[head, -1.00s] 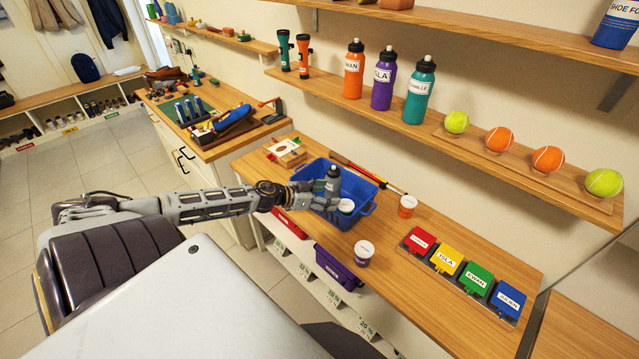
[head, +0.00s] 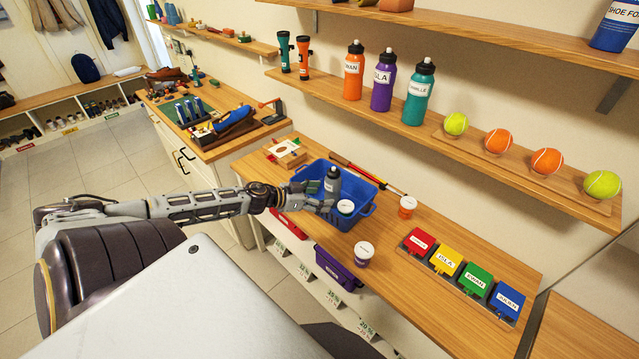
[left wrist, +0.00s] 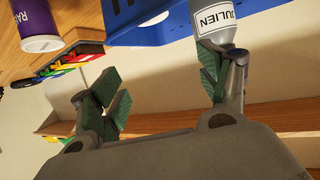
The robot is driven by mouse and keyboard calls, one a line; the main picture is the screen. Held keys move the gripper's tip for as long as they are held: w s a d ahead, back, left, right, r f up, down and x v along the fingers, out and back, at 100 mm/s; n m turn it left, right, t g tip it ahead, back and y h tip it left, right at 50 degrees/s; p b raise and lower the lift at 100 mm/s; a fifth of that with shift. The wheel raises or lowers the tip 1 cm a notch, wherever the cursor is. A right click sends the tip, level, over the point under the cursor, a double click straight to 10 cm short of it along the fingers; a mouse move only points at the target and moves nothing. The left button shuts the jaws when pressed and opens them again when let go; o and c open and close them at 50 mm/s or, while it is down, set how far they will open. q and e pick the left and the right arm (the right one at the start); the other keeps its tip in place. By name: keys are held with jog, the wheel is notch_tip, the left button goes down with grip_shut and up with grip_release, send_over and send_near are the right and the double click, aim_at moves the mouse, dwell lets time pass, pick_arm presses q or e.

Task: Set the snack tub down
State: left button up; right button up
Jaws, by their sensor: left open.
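A small snack tub (head: 345,208) with a white lid sits in the right part of the blue crate (head: 366,211). A grey bottle (head: 332,184) stands in the crate beside it; its label reads JULIEN in the left wrist view (left wrist: 216,20). My left gripper (head: 322,197) is open at the crate's left side, its fingers near the bottle and just left of the tub. In the left wrist view the spread fingers (left wrist: 162,85) have nothing between them, and one overlaps the bottle. Whether it touches is unclear. A purple tub (left wrist: 40,22) also shows there. My right gripper is out of view.
A white-lidded tub (head: 364,254) stands near the table's front edge, and an orange tub (head: 407,207) stands right of the crate. Coloured name boxes (head: 447,260) fill a tray at the right. A shelf with bottles (head: 383,82) and balls hangs above.

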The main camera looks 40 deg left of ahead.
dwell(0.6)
